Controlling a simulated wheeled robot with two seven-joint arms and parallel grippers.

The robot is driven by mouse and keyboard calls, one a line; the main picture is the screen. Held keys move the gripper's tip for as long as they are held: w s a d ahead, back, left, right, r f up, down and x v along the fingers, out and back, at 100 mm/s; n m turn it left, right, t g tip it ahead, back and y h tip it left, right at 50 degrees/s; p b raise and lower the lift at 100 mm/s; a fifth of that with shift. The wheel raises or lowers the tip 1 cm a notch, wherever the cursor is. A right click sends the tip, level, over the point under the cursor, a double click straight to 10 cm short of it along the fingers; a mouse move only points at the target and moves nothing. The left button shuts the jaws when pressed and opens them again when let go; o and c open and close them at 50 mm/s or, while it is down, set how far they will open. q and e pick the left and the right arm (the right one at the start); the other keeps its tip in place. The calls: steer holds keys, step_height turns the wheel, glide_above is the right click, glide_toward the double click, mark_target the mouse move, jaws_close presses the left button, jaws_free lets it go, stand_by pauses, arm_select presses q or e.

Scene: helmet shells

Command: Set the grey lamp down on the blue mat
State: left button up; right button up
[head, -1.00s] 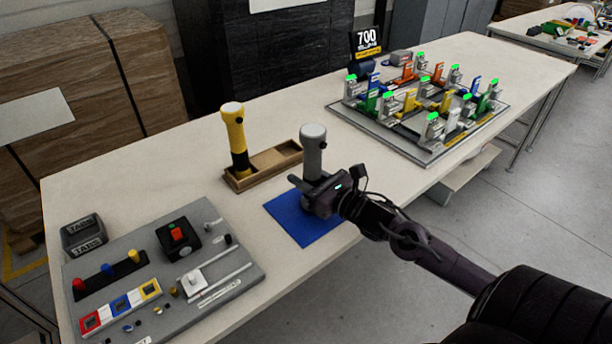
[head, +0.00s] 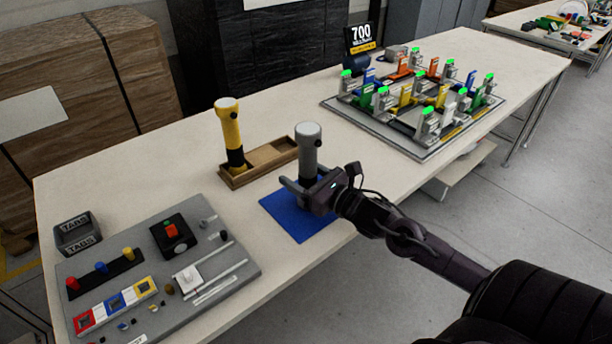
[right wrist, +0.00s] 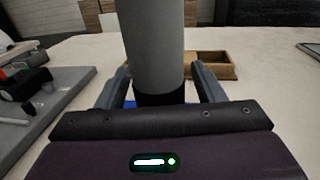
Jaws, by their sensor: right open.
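The grey lamp (head: 308,150) stands upright on the blue mat (head: 289,220), near the mat's far right part. My right gripper (head: 303,187) is around the lamp's lower part and open. In the right wrist view the grey lamp (right wrist: 154,45) rises between the two fingers (right wrist: 165,88), its black lower part just in front of the palm. The lamp's foot is hidden behind my gripper. A bit of blue mat (right wrist: 130,104) shows beside it. My left gripper is not in view.
A yellow lamp (head: 231,135) stands in a wooden tray (head: 270,157) behind the mat. A grey board (head: 215,268) with buttons and switches lies to the left. A fixture board (head: 432,152) with coloured clamps is at the back right.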

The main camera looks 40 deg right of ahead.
steer(key=v, duration=0.6)
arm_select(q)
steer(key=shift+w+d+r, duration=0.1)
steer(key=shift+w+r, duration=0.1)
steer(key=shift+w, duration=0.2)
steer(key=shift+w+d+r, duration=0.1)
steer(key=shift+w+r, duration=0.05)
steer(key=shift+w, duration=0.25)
arm_select(e)
steer(key=shift+v, duration=0.9)
